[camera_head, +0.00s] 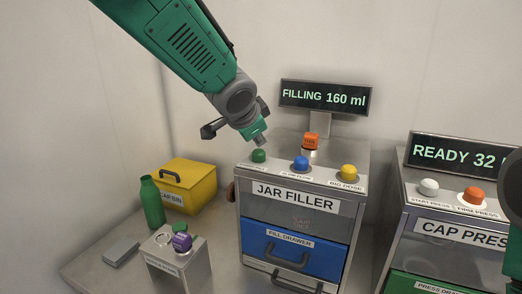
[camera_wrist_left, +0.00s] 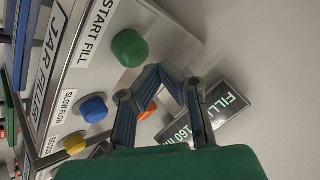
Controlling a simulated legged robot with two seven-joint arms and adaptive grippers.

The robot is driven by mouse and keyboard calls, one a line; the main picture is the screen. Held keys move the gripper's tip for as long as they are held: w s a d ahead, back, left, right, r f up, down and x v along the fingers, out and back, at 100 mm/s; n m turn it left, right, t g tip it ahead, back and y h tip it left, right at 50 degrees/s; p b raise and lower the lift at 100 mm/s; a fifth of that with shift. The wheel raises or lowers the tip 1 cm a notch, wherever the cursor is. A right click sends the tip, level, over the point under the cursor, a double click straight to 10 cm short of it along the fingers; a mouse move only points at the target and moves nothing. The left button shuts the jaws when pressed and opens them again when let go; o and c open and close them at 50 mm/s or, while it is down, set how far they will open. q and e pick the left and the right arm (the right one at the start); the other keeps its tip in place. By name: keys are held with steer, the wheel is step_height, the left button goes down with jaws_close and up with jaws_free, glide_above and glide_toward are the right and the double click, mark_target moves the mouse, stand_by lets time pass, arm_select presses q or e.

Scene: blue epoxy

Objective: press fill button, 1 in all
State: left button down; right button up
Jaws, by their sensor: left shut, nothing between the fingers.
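The jar filler (camera_head: 295,215) is a steel machine with a green button (camera_head: 258,156), a blue button (camera_head: 301,163) and a yellow button (camera_head: 348,172) on its sloped top. In the left wrist view the green button (camera_wrist_left: 130,48) is labelled START FILL and the blue one (camera_wrist_left: 93,108) SLOW FLOW. The filler's display (camera_head: 325,97) reads FILLING 160 ml. My left gripper (camera_head: 262,142) is shut and empty, just above the green button. In the left wrist view its fingertips (camera_wrist_left: 158,76) are beside that button and look apart from it. My right gripper's fingers are not visible.
An orange-topped part (camera_head: 310,141) stands behind the buttons. The cap press (camera_head: 460,230), reading READY 32, is at right. A yellow cap bin (camera_head: 186,187), a green bottle (camera_head: 152,203) and a small steel stand with a purple piece (camera_head: 182,242) are at left.

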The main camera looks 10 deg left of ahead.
mark_target(256, 150)
arm_select(q)
steer(key=shift+a+r+p, duration=0.15)
steer(key=shift+r+p, duration=0.15)
steer(key=shift+r, duration=0.15)
step_height(256, 150, up, 4)
steer(key=p, duration=0.3)
steer(key=shift+a+f, duration=0.15)
steer(key=shift+f, duration=0.1)
steer(key=shift+r+p, duration=0.3)
steer(key=shift+p, duration=0.05)
steer(key=shift+d, duration=0.35)
steer(key=shift+a, duration=0.2)
